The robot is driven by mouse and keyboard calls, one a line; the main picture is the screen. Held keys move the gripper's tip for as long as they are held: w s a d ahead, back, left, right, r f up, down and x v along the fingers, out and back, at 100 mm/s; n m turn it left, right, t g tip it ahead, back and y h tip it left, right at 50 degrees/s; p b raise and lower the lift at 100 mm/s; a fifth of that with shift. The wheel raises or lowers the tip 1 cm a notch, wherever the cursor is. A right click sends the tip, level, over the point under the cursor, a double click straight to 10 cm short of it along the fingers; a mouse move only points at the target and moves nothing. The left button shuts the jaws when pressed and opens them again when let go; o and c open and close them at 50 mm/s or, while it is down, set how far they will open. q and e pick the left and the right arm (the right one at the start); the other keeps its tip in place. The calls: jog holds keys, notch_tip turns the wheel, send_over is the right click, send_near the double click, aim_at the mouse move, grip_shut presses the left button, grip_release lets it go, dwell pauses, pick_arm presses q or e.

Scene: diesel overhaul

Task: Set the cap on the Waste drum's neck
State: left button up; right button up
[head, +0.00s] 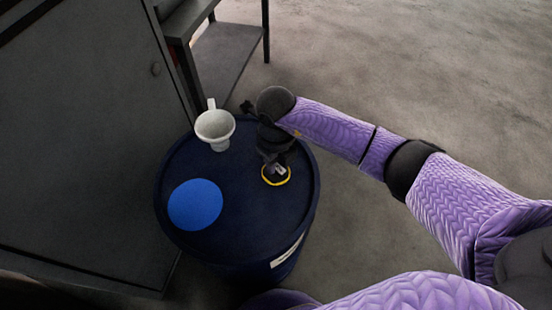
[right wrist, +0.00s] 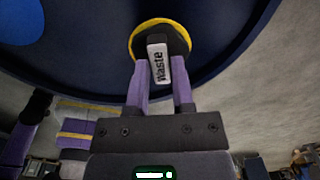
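The cap (head: 276,170) is black with a yellow ring around its lower edge. It is at the right part of the dark blue Waste drum's top (head: 235,225). In the right wrist view the cap (right wrist: 176,41) shows an upright grip with a white "Waste" label. My right gripper (right wrist: 160,80) has its two purple fingers against both sides of this grip. In the head view my right gripper (head: 273,150) is above the cap and partly covers it. The neck is hidden, and I cannot tell whether the cap touches it. My left gripper is not in view.
A white funnel (head: 215,128) stands at the drum's back left edge. A bright blue disc (head: 195,204) lies flat on the drum top at front left. A dark cabinet (head: 85,130) stands left of the drum, with a shelf unit (head: 222,55) behind. Floor at right is clear.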

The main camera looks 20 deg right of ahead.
jog(key=o, duration=0.4)
notch_tip(320, 180, up, 10)
jog(key=p, duration=0.4)
jog(key=shift+p, duration=0.35)
